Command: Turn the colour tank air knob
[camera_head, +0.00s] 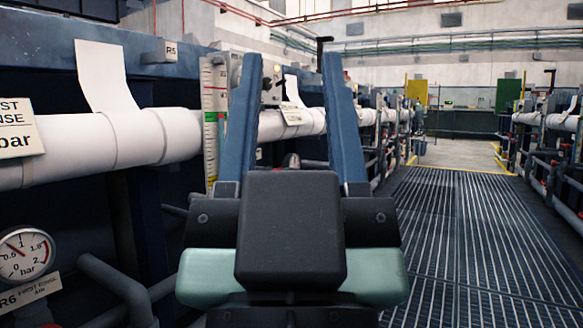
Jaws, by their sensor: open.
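My gripper (291,62) is in the middle of the view, with its two long blue fingers spread apart and pointing away from me. No object shows held between them. I cannot make out a knob labelled for the colour tank. A small dark round part with a reddish tint (291,161) shows between the fingers, low on the tank line; I cannot tell if it is a knob. The black gripper body hides what lies below it.
A white pipe (130,140) runs along the left tanks. A white-and-green level scale (212,120) stands beside the left finger. The grated walkway (465,230) on the right is clear.

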